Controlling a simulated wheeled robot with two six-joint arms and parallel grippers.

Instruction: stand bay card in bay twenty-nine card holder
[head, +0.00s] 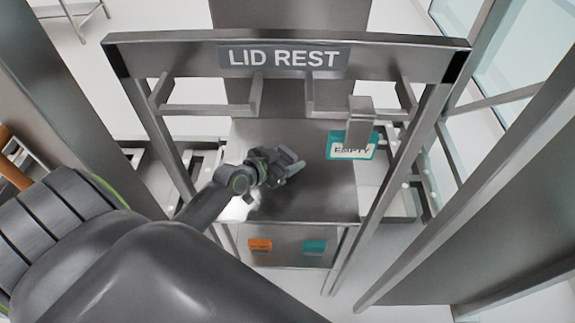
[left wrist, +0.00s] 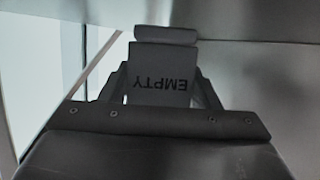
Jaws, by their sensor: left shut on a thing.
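My left gripper (head: 290,165) reaches in from the left over a grey metal surface below the LID REST bar. It is shut on a bay card (left wrist: 160,85), which reads EMPTY upside down between the fingers in the left wrist view. In the head view I cannot make out that card at the gripper. A teal and white card reading EMPTY (head: 352,151) stands at a grey metal bracket (head: 361,107), to the right of my gripper and apart from it. No number twenty-nine is readable, so I cannot tell which holder is bay twenty-nine's. My right gripper is out of view.
The LID REST frame (head: 150,52) spans the view, with a post on each side and angled brackets under its bar. An orange tag (head: 260,245) and a teal tag (head: 314,246) sit on the lower front panel. A dark grey wall stands at the right.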

